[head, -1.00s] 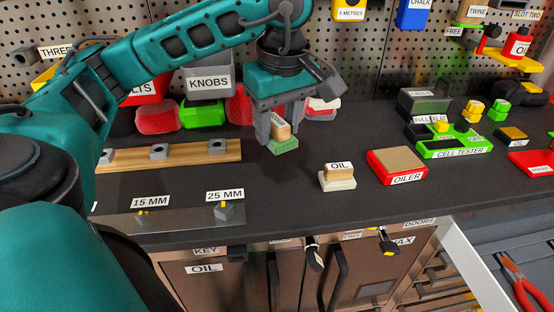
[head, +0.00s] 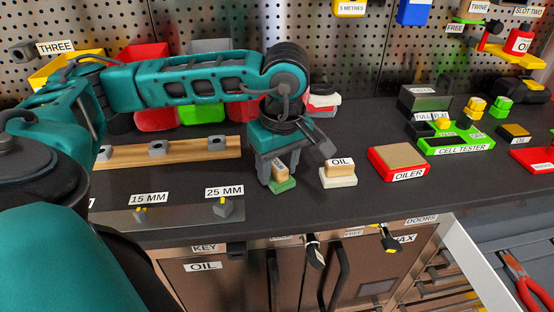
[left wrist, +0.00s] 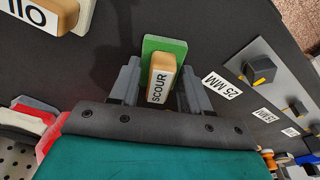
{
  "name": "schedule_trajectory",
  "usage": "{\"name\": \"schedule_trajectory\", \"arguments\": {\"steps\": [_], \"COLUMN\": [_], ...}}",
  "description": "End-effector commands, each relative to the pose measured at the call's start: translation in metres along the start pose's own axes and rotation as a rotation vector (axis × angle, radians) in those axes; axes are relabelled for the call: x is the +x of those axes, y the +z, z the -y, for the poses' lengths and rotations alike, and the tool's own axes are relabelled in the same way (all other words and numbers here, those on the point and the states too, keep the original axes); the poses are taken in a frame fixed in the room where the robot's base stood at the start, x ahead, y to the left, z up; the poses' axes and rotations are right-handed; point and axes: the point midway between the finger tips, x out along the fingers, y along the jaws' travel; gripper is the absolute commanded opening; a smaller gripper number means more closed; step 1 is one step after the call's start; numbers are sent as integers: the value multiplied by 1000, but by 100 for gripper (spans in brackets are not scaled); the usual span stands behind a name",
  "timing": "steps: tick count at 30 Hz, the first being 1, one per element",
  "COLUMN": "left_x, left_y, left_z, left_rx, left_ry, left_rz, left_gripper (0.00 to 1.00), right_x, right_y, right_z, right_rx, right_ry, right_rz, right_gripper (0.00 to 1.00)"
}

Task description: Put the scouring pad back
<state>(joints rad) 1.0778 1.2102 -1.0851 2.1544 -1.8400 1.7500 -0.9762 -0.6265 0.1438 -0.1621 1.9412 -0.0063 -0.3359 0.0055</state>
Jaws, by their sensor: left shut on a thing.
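The scouring pad (head: 282,185) is a green pad with a wooden handle block labelled SCOUR. My left gripper (head: 280,172) is shut on it, one finger on each side of the block. In the left wrist view the pad (left wrist: 175,46) sits between the fingertips of the gripper (left wrist: 160,84). In the head view it is low over or on the dark worktop, just left of the OIL block; I cannot tell whether it touches the top. My right gripper is not in view.
The OIL block (head: 338,175) on its pale pad stands close to the right. The red OILER tray (head: 385,172) is further right, and the green cell tester (head: 455,146) beyond. A wooden rail (head: 180,158) and the 25 MM stud plate (head: 180,217) lie to the left.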

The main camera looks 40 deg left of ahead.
Motion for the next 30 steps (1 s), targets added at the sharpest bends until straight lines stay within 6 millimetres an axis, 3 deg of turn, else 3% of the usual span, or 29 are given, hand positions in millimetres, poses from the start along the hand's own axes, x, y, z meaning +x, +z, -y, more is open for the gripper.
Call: {"name": "schedule_trajectory", "arguments": {"steps": [2, 3, 11, 22, 30], "left_x": [4, 4, 3, -5, -61], "left_y": [1, 1, 0, 0, 0], "left_z": [0, 0, 0, -1, -2], "left_rx": [0, 0, 0, 0, 2], "left_ry": [0, 0, 0, 2, 6], "left_rz": [0, 0, 0, 0, 0], "left_gripper": [18, 48, 72, 72, 72], "right_x": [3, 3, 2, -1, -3], "right_y": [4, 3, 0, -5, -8], "right_z": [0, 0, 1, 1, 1], "right_rx": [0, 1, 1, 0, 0], "right_ry": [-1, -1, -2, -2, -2], "right_rz": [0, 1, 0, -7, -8], "right_gripper": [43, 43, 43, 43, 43]}}
